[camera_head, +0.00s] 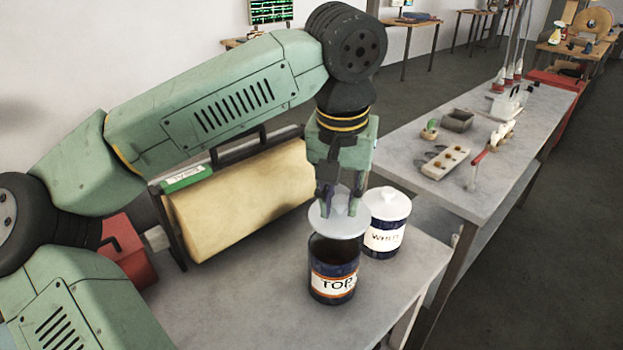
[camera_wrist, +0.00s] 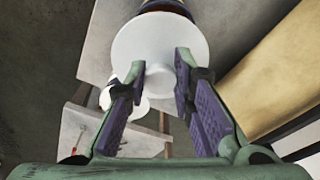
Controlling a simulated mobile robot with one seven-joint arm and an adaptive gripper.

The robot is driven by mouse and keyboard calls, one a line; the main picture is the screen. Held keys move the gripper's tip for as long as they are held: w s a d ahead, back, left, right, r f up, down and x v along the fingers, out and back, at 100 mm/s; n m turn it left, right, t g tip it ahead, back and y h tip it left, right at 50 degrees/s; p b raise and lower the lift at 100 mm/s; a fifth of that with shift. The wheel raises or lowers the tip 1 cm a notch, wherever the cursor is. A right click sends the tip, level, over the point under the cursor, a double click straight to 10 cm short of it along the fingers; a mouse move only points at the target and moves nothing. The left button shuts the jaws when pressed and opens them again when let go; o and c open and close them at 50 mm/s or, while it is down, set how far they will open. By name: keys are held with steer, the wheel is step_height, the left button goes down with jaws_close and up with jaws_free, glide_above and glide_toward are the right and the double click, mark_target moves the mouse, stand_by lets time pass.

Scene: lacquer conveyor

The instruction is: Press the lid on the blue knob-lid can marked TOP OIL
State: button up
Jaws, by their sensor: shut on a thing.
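The blue can marked TOP (camera_head: 333,284) stands upright on the near grey table; its upper part looks dark inside, and the rest of its label is not readable. My gripper (camera_head: 341,203) points down over this can and is shut on the knob of a white round lid (camera_head: 325,225). The lid hangs above the can's mouth with a gap showing beneath it, and looks slightly tilted. In the wrist view, the fingers (camera_wrist: 158,70) sit on either side of the knob of the lid (camera_wrist: 158,40), which hides most of the can (camera_wrist: 168,6).
A second blue can (camera_head: 385,239) with a white label and white lid stands close behind to the right. A large tan roll (camera_head: 245,200) lies at the back left of the table. A second table (camera_head: 490,180) holds small parts. The front right tabletop is clear.

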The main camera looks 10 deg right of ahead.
mark_target(335, 217)
steer(key=shift+w+a, duration=0.2)
steer(key=shift+w, duration=0.1)
steer(key=shift+f, duration=0.1)
steer(key=shift+s+f+b, duration=0.1)
steer(key=shift+f+b, duration=0.7)
step_height(335, 217, down, 4)
steer(key=b, duration=0.3)
steer(key=shift+f, duration=0.25)
steer(key=shift+f+b, duration=0.15)
steer(key=shift+b, duration=0.15)
stand_by(1.2)
steer(key=o, duration=1)
